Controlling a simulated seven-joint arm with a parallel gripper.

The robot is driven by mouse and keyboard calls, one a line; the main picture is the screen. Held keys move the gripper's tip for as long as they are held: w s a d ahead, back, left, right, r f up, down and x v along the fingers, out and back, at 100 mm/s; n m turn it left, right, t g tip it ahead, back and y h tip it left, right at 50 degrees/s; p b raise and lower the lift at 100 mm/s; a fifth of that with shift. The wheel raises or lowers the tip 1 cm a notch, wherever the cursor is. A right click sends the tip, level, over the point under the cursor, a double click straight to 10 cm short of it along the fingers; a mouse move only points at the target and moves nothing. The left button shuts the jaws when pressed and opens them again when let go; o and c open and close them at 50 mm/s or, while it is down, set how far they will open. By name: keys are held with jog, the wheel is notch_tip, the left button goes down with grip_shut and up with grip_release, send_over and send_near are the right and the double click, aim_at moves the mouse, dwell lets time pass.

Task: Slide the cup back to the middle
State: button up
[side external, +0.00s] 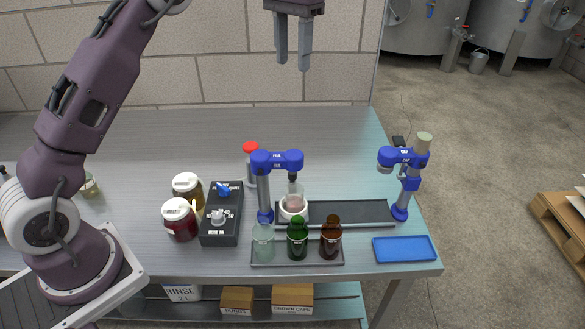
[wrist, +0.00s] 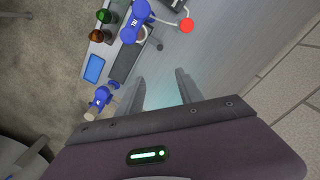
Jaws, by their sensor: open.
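A white ring-shaped cup (side external: 291,214) sits at the left end of the dark track (side external: 345,212), under the nozzle of the blue fill stand (side external: 277,161). A clear bottle (side external: 295,192) with a pinkish tint stands upright in it. At the track's right end is the blue cap stand (side external: 403,158). My gripper (side external: 293,66) is open and empty, high above the back of the table, well apart from the cup.
A dark tray (side external: 272,257) in front holds a clear, a green (side external: 297,238) and a brown bottle (side external: 331,238). A blue tray (side external: 404,249) lies front right. Two jars (side external: 180,220) and a control box (side external: 221,220) stand left. The table's back is mostly clear.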

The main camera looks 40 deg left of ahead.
notch_tip(320, 180, down, 30)
jog(key=shift+s, duration=0.1)
grip_shut()
dwell(1.2)
